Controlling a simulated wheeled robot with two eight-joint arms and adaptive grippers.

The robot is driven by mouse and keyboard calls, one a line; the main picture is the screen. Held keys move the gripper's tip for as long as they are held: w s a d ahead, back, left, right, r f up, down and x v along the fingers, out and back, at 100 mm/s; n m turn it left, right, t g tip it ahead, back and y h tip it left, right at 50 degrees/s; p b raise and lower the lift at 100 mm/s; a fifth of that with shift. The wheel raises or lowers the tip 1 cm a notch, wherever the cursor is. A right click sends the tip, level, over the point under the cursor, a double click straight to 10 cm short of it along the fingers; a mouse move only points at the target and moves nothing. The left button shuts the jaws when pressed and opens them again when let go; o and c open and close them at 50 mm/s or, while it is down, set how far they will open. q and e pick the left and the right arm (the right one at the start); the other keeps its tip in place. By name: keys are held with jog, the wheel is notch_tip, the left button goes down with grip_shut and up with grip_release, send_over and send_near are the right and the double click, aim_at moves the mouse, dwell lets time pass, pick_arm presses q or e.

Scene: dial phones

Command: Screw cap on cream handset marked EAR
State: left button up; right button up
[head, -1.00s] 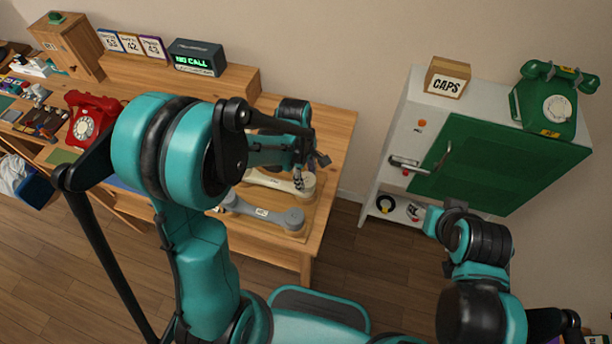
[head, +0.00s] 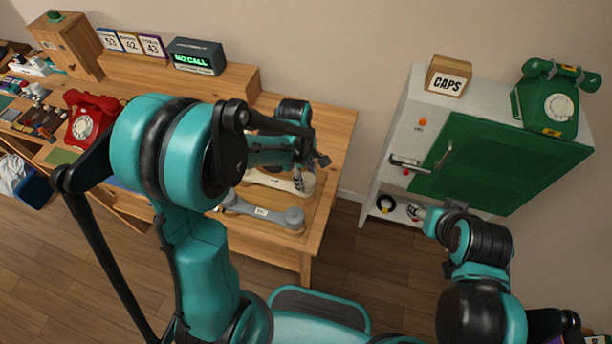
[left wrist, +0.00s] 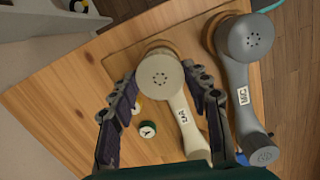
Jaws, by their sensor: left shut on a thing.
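The cream handset (head: 268,180) lies on a wooden board on the desk. In the left wrist view its handle (left wrist: 188,128) carries a small white label, probably EAR, seen turned. Whether the cap is fully seated cannot be told. My right gripper (head: 420,213) is by the cabinet's low shelf, its jaws unclear.
A grey handset (head: 262,212) lies beside the cream one, close to my left gripper. A CAPS box (head: 447,77) and green phone (head: 548,100) stand on the cabinet. A red phone (head: 88,118) is at left.

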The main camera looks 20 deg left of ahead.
pick_arm(q)
jog(key=shift+f+b, duration=0.3)
jog(key=shift+f, duration=0.1)
jog(key=o, duration=0.9)
jog(key=shift+r, duration=0.1)
jog(key=shift+o, duration=0.2)
jog(key=shift+r, duration=0.1)
notch_tip(320, 180, up, 12)
jog(key=a, duration=0.1)
jog(key=shift+w+a, duration=0.2)
